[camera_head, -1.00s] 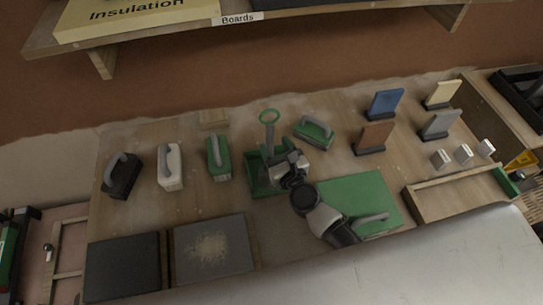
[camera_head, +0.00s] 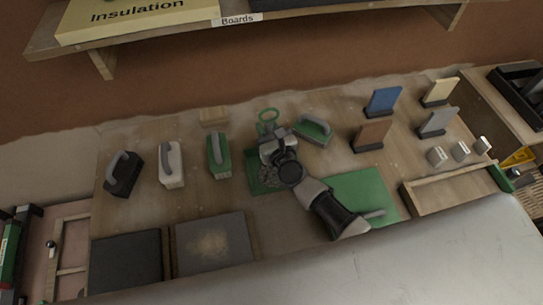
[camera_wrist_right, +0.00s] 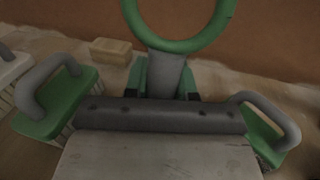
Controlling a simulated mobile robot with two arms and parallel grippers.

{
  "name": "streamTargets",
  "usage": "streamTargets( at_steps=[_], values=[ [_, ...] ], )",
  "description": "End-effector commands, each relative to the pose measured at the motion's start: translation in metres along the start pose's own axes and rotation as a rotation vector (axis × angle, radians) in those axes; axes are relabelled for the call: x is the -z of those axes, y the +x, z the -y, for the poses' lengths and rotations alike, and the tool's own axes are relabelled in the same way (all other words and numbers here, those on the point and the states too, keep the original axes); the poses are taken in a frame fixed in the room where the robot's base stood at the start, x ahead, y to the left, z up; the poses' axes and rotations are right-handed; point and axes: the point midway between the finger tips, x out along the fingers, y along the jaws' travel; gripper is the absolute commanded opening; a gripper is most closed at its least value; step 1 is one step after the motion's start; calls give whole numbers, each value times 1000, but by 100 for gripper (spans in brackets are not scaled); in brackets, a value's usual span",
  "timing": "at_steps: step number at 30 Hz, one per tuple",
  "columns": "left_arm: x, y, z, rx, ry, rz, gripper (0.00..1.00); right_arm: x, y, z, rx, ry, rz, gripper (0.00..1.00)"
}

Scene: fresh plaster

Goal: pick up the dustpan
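The dustpan has a green pan (camera_head: 256,184), partly hidden by my right arm, and an upright grey handle topped by a green ring (camera_head: 267,115). The wrist view shows the ring large at the top (camera_wrist_right: 180,46) and the grey handle shaft (camera_wrist_right: 166,73) below it. My right gripper (camera_head: 272,136) is at the handle, just below the ring. In the wrist view its fingers lie on both sides of the shaft; whether they press on it is unclear. Grey debris seems to lie in the pan. My left gripper is out of view.
A green board (camera_head: 361,190) lies under my right arm. A shelf (camera_head: 290,20) overhangs the back.

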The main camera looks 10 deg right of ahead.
Motion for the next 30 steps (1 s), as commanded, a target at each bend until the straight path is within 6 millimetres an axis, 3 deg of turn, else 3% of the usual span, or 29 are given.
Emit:
streamTargets(
  at_steps=[1,4,17,25,30],
  values=[
    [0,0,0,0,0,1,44,0,0,0,0,0,0,15],
    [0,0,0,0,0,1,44,0,0,0,0,0,0,0],
    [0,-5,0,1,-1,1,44,-8,0,0,1,3,1,0],
    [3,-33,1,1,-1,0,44,-51,0,0,2,7,2,0],
    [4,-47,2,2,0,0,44,-67,-25,28,1,-1,-1,0]
  ],
)
